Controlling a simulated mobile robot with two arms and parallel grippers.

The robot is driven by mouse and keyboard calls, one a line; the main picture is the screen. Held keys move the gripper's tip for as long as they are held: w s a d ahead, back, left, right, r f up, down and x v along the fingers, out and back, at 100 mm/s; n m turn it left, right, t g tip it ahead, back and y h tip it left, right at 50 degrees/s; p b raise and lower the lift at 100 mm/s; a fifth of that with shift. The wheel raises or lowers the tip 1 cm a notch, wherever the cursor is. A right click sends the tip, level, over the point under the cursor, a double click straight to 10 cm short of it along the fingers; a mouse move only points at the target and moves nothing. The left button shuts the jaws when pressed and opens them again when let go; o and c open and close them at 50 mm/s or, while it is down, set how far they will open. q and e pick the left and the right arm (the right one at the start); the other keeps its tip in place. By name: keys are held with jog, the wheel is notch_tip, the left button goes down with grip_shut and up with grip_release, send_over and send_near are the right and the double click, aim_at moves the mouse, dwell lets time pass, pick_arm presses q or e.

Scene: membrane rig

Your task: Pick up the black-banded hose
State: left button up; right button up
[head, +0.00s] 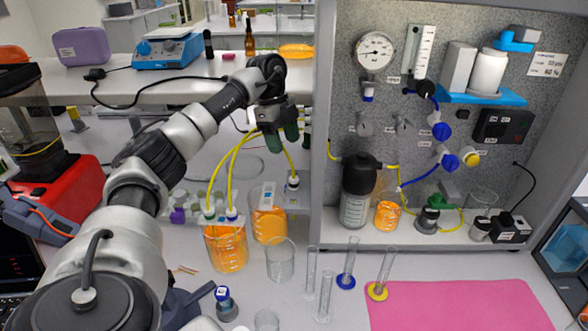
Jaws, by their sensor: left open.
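My left gripper (282,141) hangs with green fingertips pointing down, open, above the beakers in front of the rig. Two yellow hoses (231,171) rise from caps above an orange-filled beaker (226,248) and arch up to the gripper. A yellow length also runs down on the right to a white-topped fitting (292,183). The gripper hides part of the arches, so I cannot tell whether a hose lies between the fingers. No black band is clear on any hose. My right gripper is not in view.
A second orange-filled beaker (268,222) and an empty beaker (280,260) stand close below. Several glass cylinders, one with a blue base (346,281), stand at the front. The rig's grey panel (340,110) rises just right of the gripper.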

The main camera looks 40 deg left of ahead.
aim_at(292, 177)
pick_arm(q)
jog(key=p+x, duration=0.1)
jog(key=x, duration=0.3)
jog(key=shift+d+f, duration=0.15)
jog(key=shift+f, duration=0.35)
jog(key=p+x, duration=0.2)
jog(key=x, duration=0.2)
jog(key=shift+s+d+p, duration=0.15)
jog(key=shift+s+p, duration=0.2)
jog(key=shift+p, duration=0.05)
jog(key=shift+d+f, duration=0.2)
jog(key=shift+f, duration=0.45)
jog(key=shift+w, duration=0.1)
jog(key=c, duration=1.1)
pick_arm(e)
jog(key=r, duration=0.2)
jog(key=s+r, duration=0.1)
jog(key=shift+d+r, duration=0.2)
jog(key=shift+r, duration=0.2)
